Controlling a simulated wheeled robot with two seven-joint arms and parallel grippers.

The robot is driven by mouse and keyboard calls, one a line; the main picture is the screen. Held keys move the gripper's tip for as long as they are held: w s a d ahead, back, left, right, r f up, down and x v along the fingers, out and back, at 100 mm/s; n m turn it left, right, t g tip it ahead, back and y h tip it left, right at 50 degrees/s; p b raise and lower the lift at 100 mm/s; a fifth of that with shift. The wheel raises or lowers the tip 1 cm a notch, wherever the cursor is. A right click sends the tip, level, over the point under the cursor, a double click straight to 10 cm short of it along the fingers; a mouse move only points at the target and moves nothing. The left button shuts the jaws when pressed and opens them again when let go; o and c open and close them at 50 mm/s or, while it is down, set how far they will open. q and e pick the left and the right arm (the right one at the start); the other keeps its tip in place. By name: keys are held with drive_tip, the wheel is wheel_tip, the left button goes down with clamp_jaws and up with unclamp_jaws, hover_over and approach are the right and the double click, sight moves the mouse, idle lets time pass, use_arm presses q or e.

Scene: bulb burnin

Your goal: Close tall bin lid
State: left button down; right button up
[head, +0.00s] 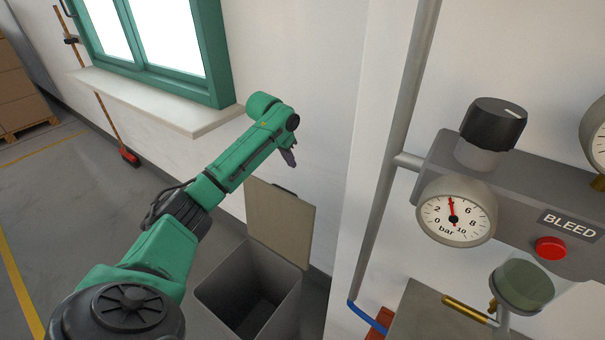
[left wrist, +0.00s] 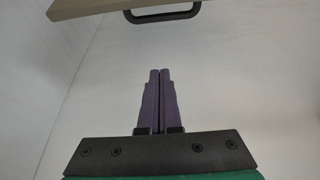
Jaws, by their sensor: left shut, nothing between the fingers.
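The tall bin (head: 251,295) stands on the floor against the wall, grey and open, its dark inside showing. Its beige lid (head: 279,222) stands raised, near upright, at the back of the bin. My left gripper (head: 289,158) is just above the lid's top edge in the head view, shut and empty. In the left wrist view the shut purple fingers (left wrist: 159,72) point toward the white wall. The lid (left wrist: 85,7) crosses the top of that view, with its black handle (left wrist: 162,14) ahead of the fingertips and apart from them. My right gripper is in neither view.
A window sill (head: 150,98) juts from the wall left of my left arm. A wall pillar with a grey pipe (head: 397,130) stands right of the bin. A gauge panel (head: 520,200) with a red button fills the right side. Open floor lies left.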

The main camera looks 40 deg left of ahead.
use_arm(q)
wheel_tip(320, 180, down, 9)
drive_tip(key=s+p, duration=0.1)
drive_tip(key=p, duration=0.1)
drive_tip(key=shift+r, duration=0.15)
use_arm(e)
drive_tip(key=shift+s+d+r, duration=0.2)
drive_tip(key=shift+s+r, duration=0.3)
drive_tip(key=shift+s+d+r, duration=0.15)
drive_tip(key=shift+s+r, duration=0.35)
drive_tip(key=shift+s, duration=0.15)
